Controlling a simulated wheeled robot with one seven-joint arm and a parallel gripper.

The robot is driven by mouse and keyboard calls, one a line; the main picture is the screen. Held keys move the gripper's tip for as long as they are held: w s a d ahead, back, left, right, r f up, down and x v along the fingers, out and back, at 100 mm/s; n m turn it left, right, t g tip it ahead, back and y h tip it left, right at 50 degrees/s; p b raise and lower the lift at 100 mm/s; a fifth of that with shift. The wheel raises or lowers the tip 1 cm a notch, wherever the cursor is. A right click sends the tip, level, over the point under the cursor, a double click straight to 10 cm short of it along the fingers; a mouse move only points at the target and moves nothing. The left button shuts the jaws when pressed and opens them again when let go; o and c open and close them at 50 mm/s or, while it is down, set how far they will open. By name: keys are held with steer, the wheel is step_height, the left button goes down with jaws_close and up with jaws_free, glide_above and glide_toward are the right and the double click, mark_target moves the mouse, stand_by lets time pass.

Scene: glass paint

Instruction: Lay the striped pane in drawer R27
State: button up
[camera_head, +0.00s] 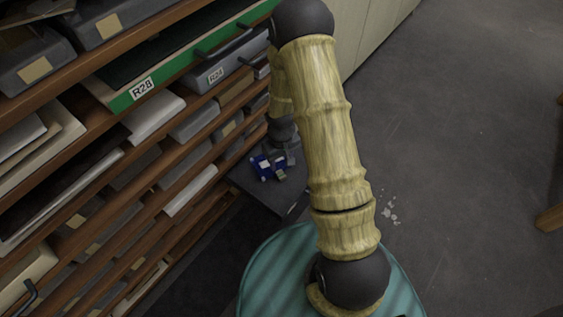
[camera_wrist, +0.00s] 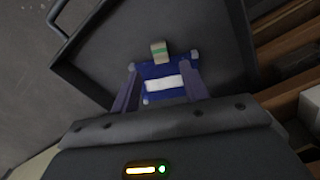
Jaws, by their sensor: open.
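A small blue pane-like piece (camera_wrist: 150,93) with a white band and pale corner bits lies in a dark, shallow open drawer (camera_wrist: 90,75). A small beige piece with green stripes (camera_wrist: 160,52) sits at its far edge; I cannot tell whether it is part of it. The blue piece also shows in the head view (camera_head: 260,167), in the low pulled-out drawer (camera_head: 268,198). My gripper (camera_wrist: 160,74) is open, its fingers on either side of the blue piece; contact is unclear. In the head view my arm partly covers the gripper. No R27 label is readable.
A wooden rack of drawers fills the left. A green-fronted drawer (camera_head: 165,82) with a label like R28 juts out, beside a grey drawer (camera_head: 228,68) with a similar label. A teal round top (camera_head: 270,275) is below my arm. Grey floor (camera_head: 460,130) is open at right.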

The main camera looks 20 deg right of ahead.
step_height(320, 180, up, 4)
steer(key=shift+r+p, duration=0.15)
steer(key=shift+p, duration=0.65)
steer(key=s+r+m+t, duration=0.1)
steer(key=s+r, duration=0.5)
steer(key=r, duration=0.5)
steer(key=s+r+m+t, duration=0.1)
steer(key=s+r, duration=0.5)
steer(key=r, duration=0.4)
steer(key=shift+s+r+m+t, duration=0.3)
steer(key=shift+r+m, duration=0.05)
steer(key=shift+m, duration=0.05)
